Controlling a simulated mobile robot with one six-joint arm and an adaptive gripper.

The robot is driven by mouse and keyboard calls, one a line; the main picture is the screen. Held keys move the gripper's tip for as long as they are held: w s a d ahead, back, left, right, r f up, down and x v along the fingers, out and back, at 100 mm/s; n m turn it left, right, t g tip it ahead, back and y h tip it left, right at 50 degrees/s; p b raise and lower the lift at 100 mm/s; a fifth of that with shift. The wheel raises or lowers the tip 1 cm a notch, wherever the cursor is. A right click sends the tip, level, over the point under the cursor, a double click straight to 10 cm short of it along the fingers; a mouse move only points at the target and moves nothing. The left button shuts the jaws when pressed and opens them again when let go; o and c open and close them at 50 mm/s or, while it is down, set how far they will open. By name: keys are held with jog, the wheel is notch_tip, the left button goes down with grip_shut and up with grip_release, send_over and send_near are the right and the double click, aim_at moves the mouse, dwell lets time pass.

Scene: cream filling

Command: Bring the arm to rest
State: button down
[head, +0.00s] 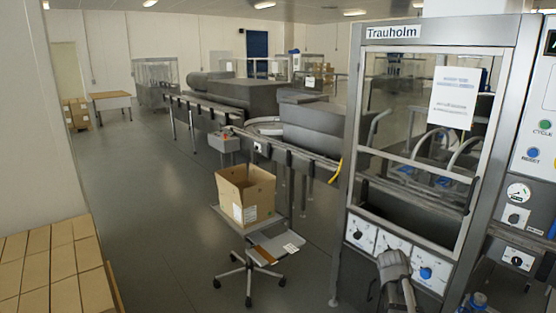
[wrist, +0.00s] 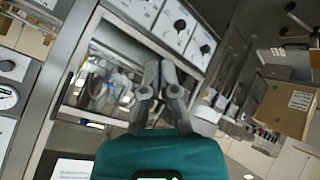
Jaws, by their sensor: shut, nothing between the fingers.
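My gripper (wrist: 158,78) shows in the wrist view, with its teal body at the bottom of the picture and its grey fingers reaching up from it. The fingers are together and hold nothing. In the head view, a grey jointed shape at the bottom right, in front of the knob panel, seems to be my gripper (head: 394,268). The rest of my arm is mostly out of view.
The Trauholm machine (head: 432,75), with a glazed front and knobs below, stands close on the right. An open cardboard box (head: 245,200) stands on a stand left of it. Stacked boxes (head: 45,265) fill the lower left.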

jog(key=s+a+f+g+y, duration=0.3)
jog(key=s+a, duration=0.6)
jog(key=a, duration=0.2)
jog(key=s+a+f+g+y, duration=0.3)
jog(key=s+a, duration=0.6)
jog(key=a, duration=0.3)
jog(key=shift+s+a+n+g, duration=0.3)
jog(key=shift+s+n+g, duration=0.1)
jog(key=shift+g, duration=0.1)
jog(key=shift+w+d, duration=0.1)
